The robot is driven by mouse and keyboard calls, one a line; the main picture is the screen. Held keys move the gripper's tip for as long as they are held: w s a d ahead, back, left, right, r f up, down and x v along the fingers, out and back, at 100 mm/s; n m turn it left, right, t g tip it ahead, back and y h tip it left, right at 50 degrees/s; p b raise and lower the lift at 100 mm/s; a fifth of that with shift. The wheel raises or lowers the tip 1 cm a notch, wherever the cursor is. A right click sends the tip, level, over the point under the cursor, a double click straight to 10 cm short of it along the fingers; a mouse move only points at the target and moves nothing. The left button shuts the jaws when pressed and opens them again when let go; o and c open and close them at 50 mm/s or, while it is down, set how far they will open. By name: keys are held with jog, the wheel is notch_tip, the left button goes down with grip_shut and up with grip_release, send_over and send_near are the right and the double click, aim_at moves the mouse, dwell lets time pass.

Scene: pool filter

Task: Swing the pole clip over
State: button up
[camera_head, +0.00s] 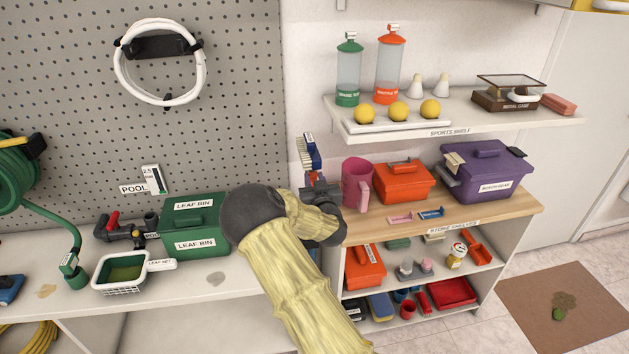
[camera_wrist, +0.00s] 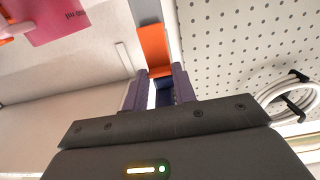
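In the wrist view the clip's orange part (camera_wrist: 154,50) stands just beyond the fingertips, with a dark blue part between the fingers. My gripper (camera_wrist: 156,88) has its fingers apart, and a light gap shows beside the blue part. I cannot tell whether either finger touches it. My arm hides the area below.
A pink mug (camera_head: 356,184) stands close to the right of my gripper, beside an orange box (camera_head: 403,182). The sports shelf (camera_head: 455,118) juts out above right. A green leaf bin (camera_head: 195,222) stands left on the bench. A white hose coil (camera_head: 160,62) hangs on the pegboard.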

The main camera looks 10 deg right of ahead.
jog(key=shift+c, duration=1.4)
